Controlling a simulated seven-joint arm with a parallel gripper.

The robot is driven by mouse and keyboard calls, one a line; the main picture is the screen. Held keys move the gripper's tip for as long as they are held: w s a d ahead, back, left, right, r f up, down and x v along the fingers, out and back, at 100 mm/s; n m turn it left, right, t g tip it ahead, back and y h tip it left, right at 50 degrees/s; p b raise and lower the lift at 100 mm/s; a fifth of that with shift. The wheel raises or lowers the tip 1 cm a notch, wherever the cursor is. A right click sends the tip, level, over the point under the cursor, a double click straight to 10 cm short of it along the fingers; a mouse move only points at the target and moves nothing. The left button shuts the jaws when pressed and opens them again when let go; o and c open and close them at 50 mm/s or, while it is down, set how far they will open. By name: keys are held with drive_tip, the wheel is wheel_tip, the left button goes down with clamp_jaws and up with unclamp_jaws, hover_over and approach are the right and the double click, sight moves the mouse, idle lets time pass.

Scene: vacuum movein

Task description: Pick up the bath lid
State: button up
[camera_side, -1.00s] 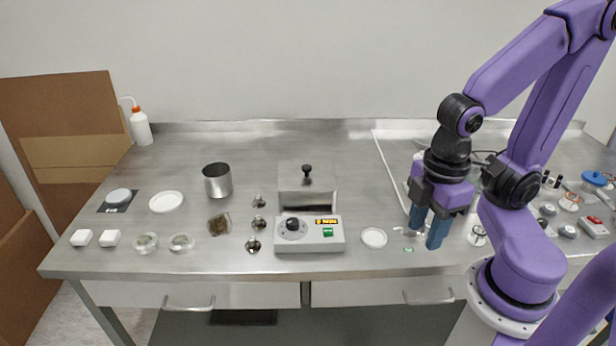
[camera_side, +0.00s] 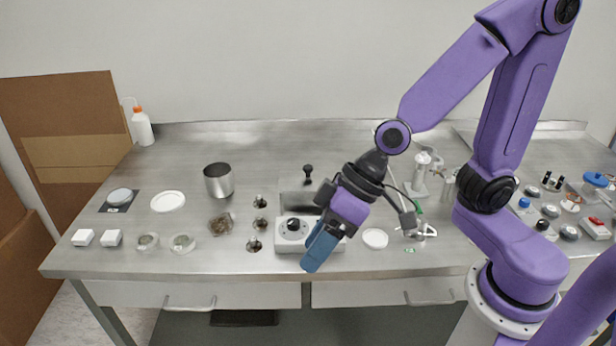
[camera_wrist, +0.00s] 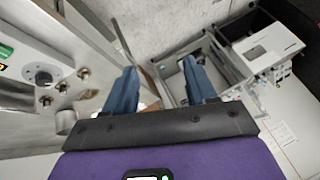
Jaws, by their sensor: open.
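The bath lid (camera_side: 292,183) shows in the side view on top of the grey water bath, with a black knob (camera_side: 308,169) standing up from it. My gripper (camera_side: 318,262) is in front of the bath's control box (camera_side: 284,243), tilted, with its blue fingers pointing down and to the left. It is nearer the table's front edge than the lid and hides part of the box and the lid's right side. In the wrist view my gripper (camera_wrist: 160,84) has its two fingers apart, with nothing between them. The lid cannot be made out in the wrist view.
A steel beaker (camera_side: 218,181) stands left of the bath, with several small metal pieces (camera_side: 259,224) between them. A white dish (camera_side: 375,239) lies to the right. A glass apparatus (camera_side: 422,172) stands behind my gripper. The table's back middle is clear.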

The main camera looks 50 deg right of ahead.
drive_tip(key=w+a+m+t, duration=0.2)
drive_tip(key=w+m+t, duration=0.15)
drive_tip(key=w, duration=0.35)
drive_tip(key=m+t+h, duration=0.3)
drive_tip(key=m+h, duration=0.9)
drive_tip(key=h, duration=0.3)
approach(308, 168)
drive_tip(key=x, duration=0.3)
drive_tip(key=shift+w+d+f+g, duration=0.15)
drive_tip(key=shift+w+f+g, duration=0.1)
drive_tip(key=shift+w, duration=0.05)
drive_tip(key=shift+x, duration=2.6)
drive_tip(key=shift+d+r, duration=0.1)
drive_tip(key=shift+r, duration=0.1)
